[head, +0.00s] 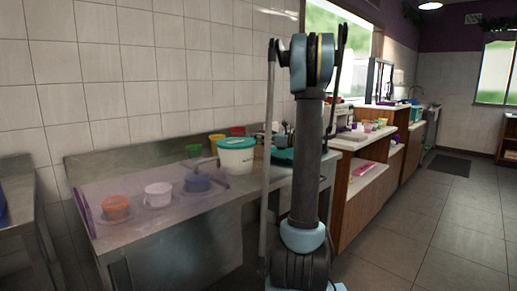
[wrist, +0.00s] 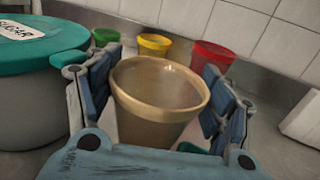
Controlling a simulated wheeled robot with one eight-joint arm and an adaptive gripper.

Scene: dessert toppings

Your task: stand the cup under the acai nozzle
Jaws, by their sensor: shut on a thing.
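A tan, empty-looking cup (wrist: 160,98) stands upright between the two blue-grey fingers of my gripper (wrist: 155,88) in the wrist view. The fingers flank the cup on both sides, and my gripper is shut on it. The cup's base is partly hidden by the gripper's palm. In the head view my arm blocks the area around the cup, and I cannot make the cup out. I cannot identify an acai nozzle in either view.
A tub with a teal lid (head: 236,156) stands close left of the cup in the wrist view (wrist: 35,105). Green (wrist: 105,37), yellow (wrist: 154,44) and red (wrist: 212,58) cups stand behind, near the tiled wall. Orange (head: 116,208), white (head: 158,194) and blue (head: 197,183) containers sit on the steel counter (head: 165,240).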

